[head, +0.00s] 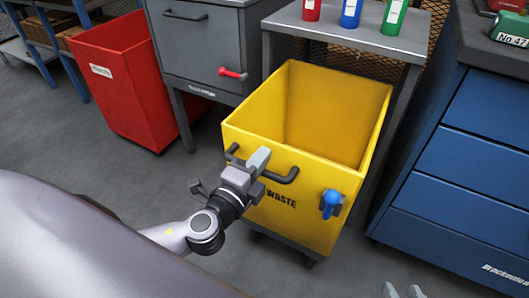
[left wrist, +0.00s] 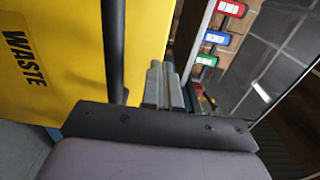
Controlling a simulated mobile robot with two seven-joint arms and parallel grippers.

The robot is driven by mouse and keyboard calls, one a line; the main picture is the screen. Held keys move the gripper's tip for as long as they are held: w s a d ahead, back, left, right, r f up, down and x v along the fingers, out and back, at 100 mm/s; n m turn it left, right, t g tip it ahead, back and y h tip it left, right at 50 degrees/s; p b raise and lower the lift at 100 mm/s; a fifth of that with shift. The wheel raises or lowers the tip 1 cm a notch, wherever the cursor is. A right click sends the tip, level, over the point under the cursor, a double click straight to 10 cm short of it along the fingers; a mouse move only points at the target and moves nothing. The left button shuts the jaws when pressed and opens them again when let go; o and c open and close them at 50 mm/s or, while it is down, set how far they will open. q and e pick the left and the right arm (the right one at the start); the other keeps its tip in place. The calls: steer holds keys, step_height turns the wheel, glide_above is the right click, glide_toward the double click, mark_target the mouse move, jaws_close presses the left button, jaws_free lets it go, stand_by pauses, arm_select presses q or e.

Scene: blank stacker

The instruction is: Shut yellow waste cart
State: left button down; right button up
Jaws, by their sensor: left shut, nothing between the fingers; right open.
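The yellow waste cart (head: 310,230) is open at the top and stands pulled forward from under a grey table. The inside that shows looks empty. Its front has a dark bar handle (head: 285,177), WASTE lettering and a blue latch (head: 331,203). My left gripper (head: 260,158) is shut and empty at the handle, by the cart's front rim. In the left wrist view its fingers (left wrist: 162,87) lie beside the dark bar (left wrist: 115,50); I cannot tell whether they touch. My right gripper (head: 402,291) shows only its two spread fingertips at the bottom edge.
The grey table (head: 410,42) carries red, blue and green containers. A grey cabinet (head: 205,50) with a red handle and a red bin (head: 115,85) stand to the left. Blue drawers (head: 465,170) stand close on the right. The floor in front is clear.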

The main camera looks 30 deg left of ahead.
arm_select(q)
steer(key=shift+w, duration=0.95)
arm_select(e)
steer(key=shift+a, duration=0.1)
arm_select(q)
steer(key=shift+w, duration=0.1)
